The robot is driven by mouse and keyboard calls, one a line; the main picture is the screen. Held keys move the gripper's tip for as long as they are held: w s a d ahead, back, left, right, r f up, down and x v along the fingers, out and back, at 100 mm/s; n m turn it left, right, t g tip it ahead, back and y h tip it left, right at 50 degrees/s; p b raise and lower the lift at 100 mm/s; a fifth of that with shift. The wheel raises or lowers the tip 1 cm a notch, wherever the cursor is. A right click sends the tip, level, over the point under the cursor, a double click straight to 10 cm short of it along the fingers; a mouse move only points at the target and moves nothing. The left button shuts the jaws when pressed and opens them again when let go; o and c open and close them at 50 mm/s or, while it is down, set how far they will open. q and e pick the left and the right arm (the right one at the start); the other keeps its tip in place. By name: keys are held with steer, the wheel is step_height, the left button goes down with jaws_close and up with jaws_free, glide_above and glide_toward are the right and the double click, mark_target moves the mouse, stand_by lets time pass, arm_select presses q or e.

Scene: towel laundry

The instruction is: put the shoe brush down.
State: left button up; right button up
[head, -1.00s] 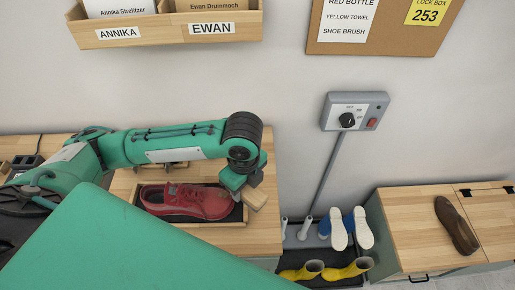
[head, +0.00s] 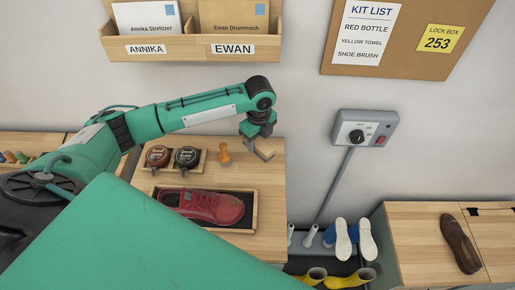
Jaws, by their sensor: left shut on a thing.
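The shoe brush (head: 264,149) is a small block with a light wooden top, at the back right of the wooden bench (head: 266,208). My left gripper (head: 258,138) is shut on it from above. Whether the brush touches the bench top or hangs just over it I cannot tell. My right gripper is not in view.
A red shoe (head: 205,206) lies in a dark tray (head: 251,210) in front of the brush. Two round tins (head: 187,157) in a wooden holder and an orange-handled tool (head: 224,153) stand to its left. A brown shoe (head: 460,244) lies on the right cabinet (head: 415,235).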

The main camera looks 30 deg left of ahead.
mark_target(258, 152)
arm_select(q)
step_height(258, 152, down, 2)
steer(key=shift+s, duration=0.15)
step_height(258, 152, down, 3)
steer(key=shift+s+d+f+p, duration=0.1)
steer(key=shift+f+p, duration=0.05)
steer(key=shift+p, duration=0.9)
steer(key=shift+f+p, duration=0.15)
steer(key=shift+p, duration=0.15)
steer(key=shift+w+f, duration=0.2)
steer(key=shift+f, duration=0.05)
steer(key=shift+f, duration=0.1)
steer(key=o, duration=1.1)
